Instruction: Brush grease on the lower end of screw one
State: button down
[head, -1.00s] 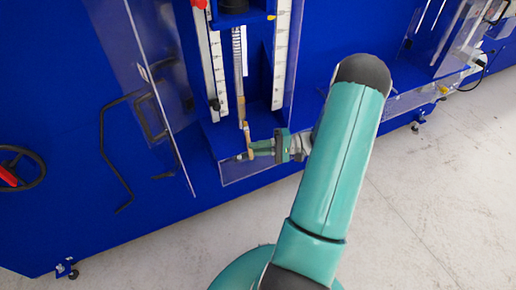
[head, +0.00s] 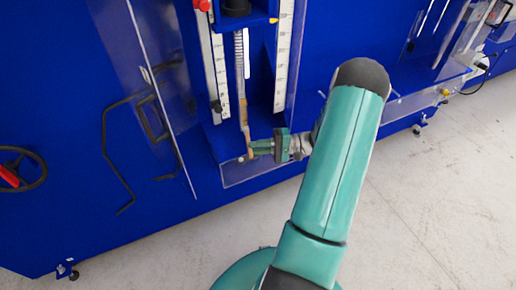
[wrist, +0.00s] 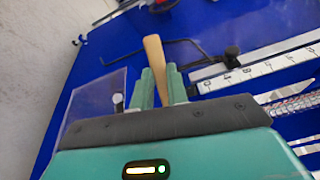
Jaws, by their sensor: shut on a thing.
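My gripper (head: 256,148) is shut on a brush (head: 248,140) with a tan wooden handle. In the wrist view the handle (wrist: 155,65) stands up between the two green fingers. In the head view the brush is roughly upright, just below the lower end of a thin threaded screw (head: 240,70) hanging between two white scales. Whether the brush touches the screw cannot be told. Bristles and grease are too small to make out. Part of the screw (wrist: 292,105) also shows at the right edge of the wrist view.
The white scales (head: 281,60) flank the screw on the blue rig (head: 60,110). A clear panel (head: 150,90) stands to the left. A bent black rod (head: 118,170) and a handwheel (head: 20,168) are further left. Open concrete floor (head: 440,190) lies right.

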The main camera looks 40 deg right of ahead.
jog(key=shift+w+r, duration=0.1)
jog(key=shift+r, duration=4.45)
notch_tip(320, 180, down, 9)
jog(key=s+a, duration=0.1)
jog(key=s, duration=0.4)
jog(key=shift+s+a, duration=0.3)
jog(key=shift+s, duration=0.1)
jog(key=s, duration=0.1)
jog(key=s+a, duration=0.1)
jog(key=shift+s, duration=0.4)
